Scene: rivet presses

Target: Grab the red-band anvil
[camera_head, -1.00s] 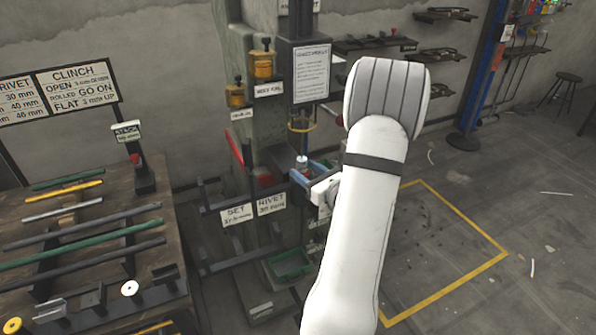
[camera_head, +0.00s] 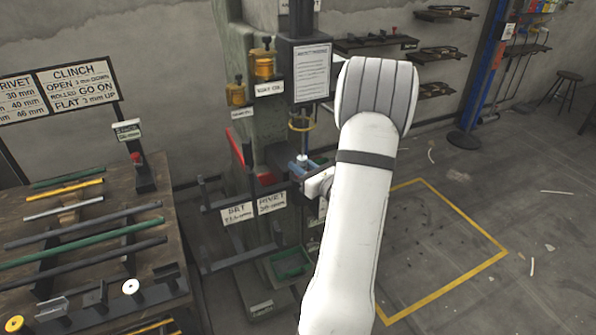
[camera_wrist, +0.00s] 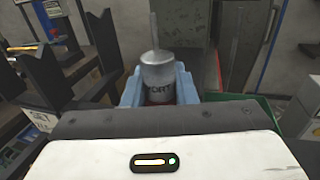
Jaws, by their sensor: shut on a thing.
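The anvil (camera_wrist: 158,76) is a pale grey cylinder with a thin rod rising from its top, upright in the wrist view. Dark lettering runs round its side, and a reddish band shows low down, partly hidden. My gripper (camera_wrist: 159,88) has blue fingers on both sides of the anvil and is shut on it. In the head view my gripper (camera_head: 305,168) is at the press, below its upper head, and my arm hides part of it. The anvil's lower end is hidden in both views.
The green press (camera_head: 250,120) stands close around my gripper, with a dark bracket rack (camera_head: 215,205) at its left. A green tray (camera_head: 291,263) is low in front. A wooden bench (camera_head: 160,200) with several bars is at left. Floor at right is mostly clear.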

